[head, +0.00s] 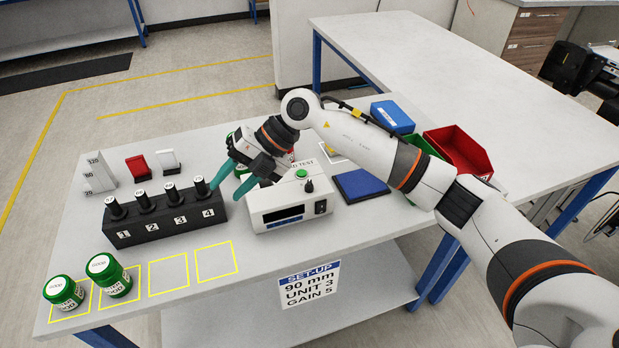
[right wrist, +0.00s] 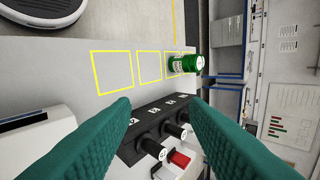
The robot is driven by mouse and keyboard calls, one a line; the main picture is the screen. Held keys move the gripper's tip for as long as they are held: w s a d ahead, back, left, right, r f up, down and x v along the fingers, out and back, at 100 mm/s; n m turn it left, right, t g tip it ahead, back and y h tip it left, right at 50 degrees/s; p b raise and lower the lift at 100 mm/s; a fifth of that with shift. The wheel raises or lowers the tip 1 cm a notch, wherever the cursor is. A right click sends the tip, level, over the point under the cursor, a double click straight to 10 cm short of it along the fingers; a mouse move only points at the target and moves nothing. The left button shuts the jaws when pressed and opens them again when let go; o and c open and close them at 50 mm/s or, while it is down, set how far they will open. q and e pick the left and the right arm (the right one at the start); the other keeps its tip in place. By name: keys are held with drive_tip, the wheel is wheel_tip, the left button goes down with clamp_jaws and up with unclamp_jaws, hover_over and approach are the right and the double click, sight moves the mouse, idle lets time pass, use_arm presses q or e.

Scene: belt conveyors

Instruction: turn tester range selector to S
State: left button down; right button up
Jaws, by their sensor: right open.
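The white tester (head: 290,212) stands on the table with a dark display on its front. A green button (head: 301,174) and a small black knob (head: 309,186) are on its top, and a black switch (head: 320,207) is on its front. Selector markings are too small to read, and my arm hides part of the top. My right gripper (head: 225,193) is open and empty, left of the tester, near the right end of the black rack. Its spread green fingers (right wrist: 160,101) frame the rack in the right wrist view. My left gripper is not in view.
The black numbered rack (head: 168,229) holds several black-handled gauges. Green jars (head: 65,294) stand in yellow squares at front left. A blue pad (head: 360,186), a red bin (head: 458,150) and a blue box (head: 392,117) lie right of the tester. A set-up sign (head: 309,285) hangs below the front edge.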

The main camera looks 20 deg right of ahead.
drive_tip(key=w+d+r+m+h, duration=0.1)
drive_tip(key=w+d+h, duration=0.15)
drive_tip(key=d, duration=0.25)
drive_tip(key=w+d+h, duration=0.1)
drive_tip(key=d+h, duration=0.3)
drive_tip(key=d, duration=0.2)
drive_tip(key=m+h, duration=0.2)
drive_tip(key=h, duration=0.1)
approach(309, 181)
drive_tip(key=shift+t+y, duration=0.25)
drive_tip(key=shift+t, duration=0.05)
drive_tip(key=f+p, duration=0.1)
drive_tip(key=f, duration=0.1)
drive_tip(key=f+p, duration=0.1)
drive_tip(key=f, duration=0.2)
drive_tip(key=f+p, duration=0.1)
drive_tip(key=f, duration=0.2)
drive_tip(key=shift+s+p, duration=0.3)
drive_tip(key=shift+p, duration=0.05)
drive_tip(key=shift+f, duration=0.6)
